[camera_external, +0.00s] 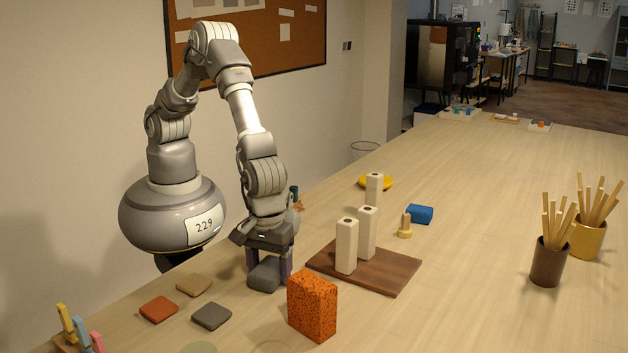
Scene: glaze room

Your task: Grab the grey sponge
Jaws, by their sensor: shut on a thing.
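The grey sponge (264,274) is a small rounded block near the table's left edge. My gripper (269,268) points down over it, with its dark fingers on either side, shut on it. The sponge is at or very near the table top; I cannot tell whether it is lifted clear. Its upper part is partly hidden by the fingers.
A speckled orange block (312,305) stands close to the right of my gripper. A brown board (385,279) with pale upright blocks is behind it. Flat tiles, including a dark grey one (211,316), lie at front left.

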